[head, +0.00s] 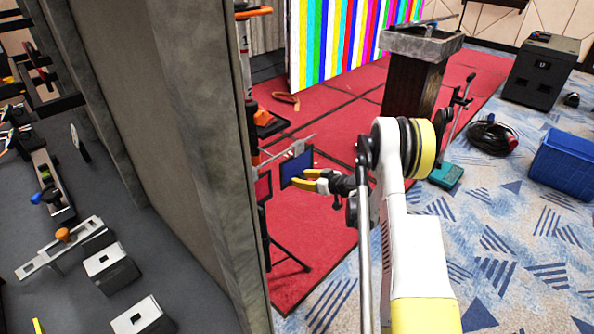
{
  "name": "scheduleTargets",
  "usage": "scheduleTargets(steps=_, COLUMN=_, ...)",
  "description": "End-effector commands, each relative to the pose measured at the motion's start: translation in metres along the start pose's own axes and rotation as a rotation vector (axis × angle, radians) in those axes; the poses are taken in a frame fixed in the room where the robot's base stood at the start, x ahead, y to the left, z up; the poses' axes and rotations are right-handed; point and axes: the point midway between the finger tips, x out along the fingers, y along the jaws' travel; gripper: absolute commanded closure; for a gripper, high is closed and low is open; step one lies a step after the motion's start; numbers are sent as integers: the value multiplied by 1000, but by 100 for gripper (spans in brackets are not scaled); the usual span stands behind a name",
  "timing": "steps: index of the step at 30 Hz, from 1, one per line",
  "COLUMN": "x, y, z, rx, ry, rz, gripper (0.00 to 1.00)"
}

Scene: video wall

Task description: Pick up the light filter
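A blue square light filter (295,166) with a dark frame stands upright near the picture's middle, just right of the grey wall edge. A red panel (263,187), perhaps another filter, shows to its left, partly hidden by the wall. My gripper (302,177), with yellow fingers, is at the lower right of the blue filter and overlaps it in the picture. Its fingers look spread apart, with a gap between them. I cannot tell whether they touch the filter. No grip on it is visible.
A grey wall (200,130) closes off the left. A black stand (290,262) is below the filters on the red carpet (325,225). A dark lectern (415,80) stands behind. A blue crate (562,165) and black case (541,70) are at right. Blue patterned floor is clear at lower right.

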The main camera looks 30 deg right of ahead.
Motion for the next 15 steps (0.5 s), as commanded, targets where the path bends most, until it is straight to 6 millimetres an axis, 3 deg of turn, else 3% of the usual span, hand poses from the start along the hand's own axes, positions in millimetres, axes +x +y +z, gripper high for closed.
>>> scheduleTargets(steps=5, x=-1, y=0, z=-1, rx=0, ry=0, rz=1, gripper=62)
scheduleTargets(steps=9, x=-1, y=0, z=-1, rx=0, ry=0, rz=0, gripper=100)
scheduleTargets(steps=15, x=-1, y=0, z=-1, rx=0, ry=0, rz=0, gripper=100)
